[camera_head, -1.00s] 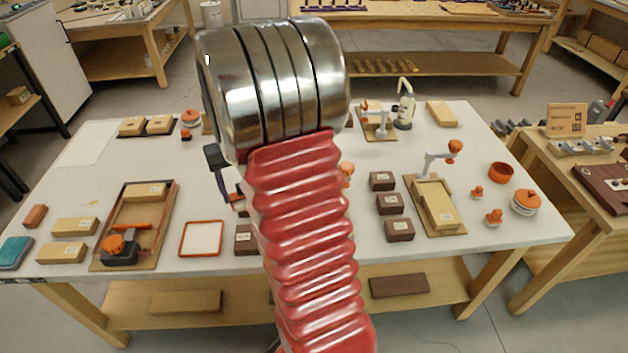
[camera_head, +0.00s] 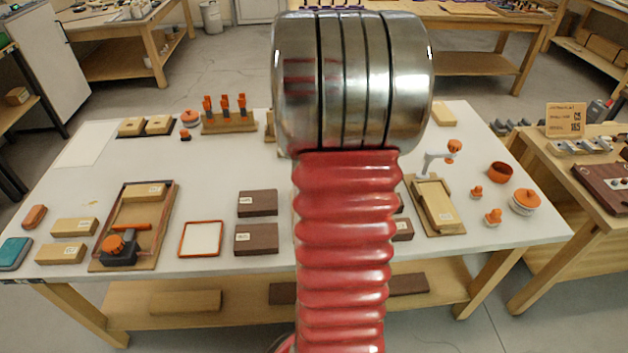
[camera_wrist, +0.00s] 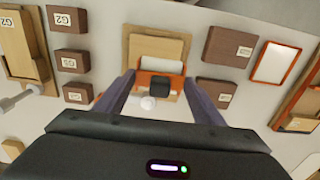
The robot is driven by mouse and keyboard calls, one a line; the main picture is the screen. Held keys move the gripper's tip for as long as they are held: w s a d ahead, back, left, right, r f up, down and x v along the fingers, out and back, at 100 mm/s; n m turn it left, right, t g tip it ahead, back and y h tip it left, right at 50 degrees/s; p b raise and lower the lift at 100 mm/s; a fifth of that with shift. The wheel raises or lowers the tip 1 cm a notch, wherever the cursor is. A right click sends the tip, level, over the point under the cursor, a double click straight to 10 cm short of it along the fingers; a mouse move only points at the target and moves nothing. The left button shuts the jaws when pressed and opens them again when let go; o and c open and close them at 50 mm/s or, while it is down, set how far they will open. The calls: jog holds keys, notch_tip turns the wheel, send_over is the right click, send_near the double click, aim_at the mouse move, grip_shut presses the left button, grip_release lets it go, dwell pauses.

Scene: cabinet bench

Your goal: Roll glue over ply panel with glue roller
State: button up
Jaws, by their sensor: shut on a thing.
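The glue roller (camera_wrist: 160,67), a white cylinder in an orange frame with a dark handle, shows in the wrist view. My gripper (camera_wrist: 160,82) is shut on it, with one finger at each side of the handle. The ply panel (camera_wrist: 155,49) is a pale wooden board on a tan base, and the roller overlaps its near part. I cannot tell whether the roller touches the panel. In the head view my red and silver arm hides the gripper, roller and panel. A white tray with an orange rim (camera_head: 201,239) lies left of my arm; it also shows in the wrist view (camera_wrist: 276,62).
Dark labelled blocks (camera_head: 257,203) stand on both sides of the panel, close to it in the wrist view (camera_wrist: 228,46). A wooden board with a clamp-like fixture (camera_head: 434,205) is at the right. An orange-topped rack (camera_head: 229,122) stands at the back. The bench front left is crowded.

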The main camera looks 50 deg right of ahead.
jog(key=shift+f, duration=0.1)
jog(key=shift+f, duration=2.75)
jog(key=shift+f, duration=0.6)
jog(key=shift+s+a, duration=0.15)
jog(key=shift+s+a+r, duration=0.1)
jog(key=shift+s+a, duration=0.6)
jog(key=shift+a, duration=0.1)
jog(key=shift+w+d, duration=0.15)
jog(key=shift+w+d, duration=0.7)
jog(key=shift+d, duration=0.1)
